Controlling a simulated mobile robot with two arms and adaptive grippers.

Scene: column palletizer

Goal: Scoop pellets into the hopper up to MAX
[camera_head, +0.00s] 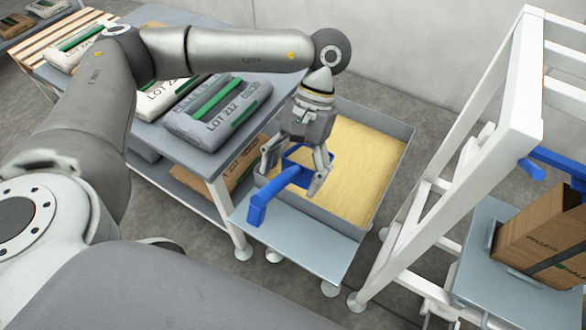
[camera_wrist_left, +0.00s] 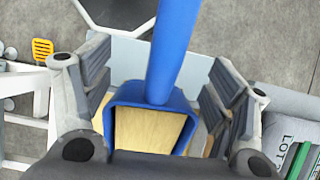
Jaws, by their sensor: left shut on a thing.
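A blue scoop (camera_head: 258,208) is held by my left gripper (camera_head: 293,176) over the near left part of a grey bin (camera_head: 398,128). Pale yellow pellets (camera_head: 365,160) cover the inside of the bin. In the left wrist view the fingers of my left gripper (camera_wrist_left: 155,100) stand on both sides of the scoop (camera_wrist_left: 172,50), and its squarish body shows a pale yellow surface within its outline. I cannot tell whether that is pellets in the scoop or the bin beyond. I cannot make out the hopper or a MAX mark. My right gripper is not in view.
A grey table (camera_head: 205,160) with several lot-labelled bags (camera_head: 215,120) stands left of the bin. A white frame (camera_head: 440,180) rises on the right. Beside it a brown carton (camera_head: 545,235) rests on a grey tray (camera_head: 480,280). A bare grey shelf (camera_head: 310,240) lies before the bin.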

